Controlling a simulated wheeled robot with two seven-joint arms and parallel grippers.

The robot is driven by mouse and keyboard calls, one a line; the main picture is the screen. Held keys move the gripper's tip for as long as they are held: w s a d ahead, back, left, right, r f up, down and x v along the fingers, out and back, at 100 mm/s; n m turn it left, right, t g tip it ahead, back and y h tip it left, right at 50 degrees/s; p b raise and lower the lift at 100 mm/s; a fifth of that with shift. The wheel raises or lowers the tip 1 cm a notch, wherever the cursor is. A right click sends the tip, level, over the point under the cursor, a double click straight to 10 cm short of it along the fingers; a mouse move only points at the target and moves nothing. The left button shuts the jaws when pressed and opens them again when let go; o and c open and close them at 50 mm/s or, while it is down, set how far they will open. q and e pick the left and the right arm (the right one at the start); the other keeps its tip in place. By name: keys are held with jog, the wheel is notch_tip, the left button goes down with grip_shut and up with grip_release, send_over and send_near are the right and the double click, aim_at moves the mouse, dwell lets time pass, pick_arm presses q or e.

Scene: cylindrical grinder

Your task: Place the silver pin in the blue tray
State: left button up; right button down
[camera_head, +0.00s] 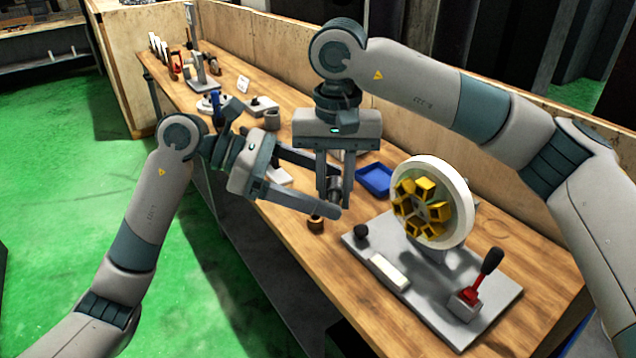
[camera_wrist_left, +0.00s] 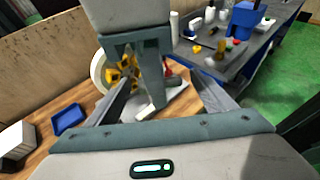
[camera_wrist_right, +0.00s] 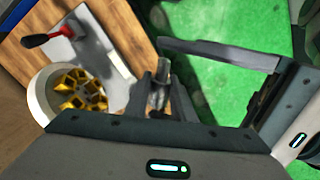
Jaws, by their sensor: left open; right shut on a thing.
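The silver pin (camera_head: 335,188) is held between the fingers of my right gripper (camera_head: 334,200), which points down above the workbench. In the right wrist view the pin (camera_wrist_right: 162,72) sticks out past the closed fingertips. My left gripper (camera_head: 348,194) reaches in from the left with its fingers spread on both sides of the right gripper's fingers and the pin. Whether it touches the pin cannot be told. The blue tray (camera_head: 376,180) lies on the bench just right of the grippers. It looks empty and also shows in the left wrist view (camera_wrist_left: 69,118).
A grinder fixture with a white wheel (camera_head: 465,205), yellow blocks and a red lever (camera_head: 478,283) stands on a grey plate right of the tray. A small brown cylinder (camera_head: 316,222) sits below the grippers. Several tools occupy the bench's far end. A wooden wall (camera_head: 280,50) runs behind.

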aim_at(333, 184)
pick_arm(q)
jog(key=shift+c, duration=0.7)
jog(key=c, duration=1)
jog(key=shift+c, duration=0.2)
pick_arm(e)
jog(key=c, duration=1.4)
grip_release()
jog(key=shift+c, duration=0.2)
jog(key=shift+r, duration=0.1)
notch_tip(333, 184, up, 12)
jog(key=shift+a, duration=0.1)
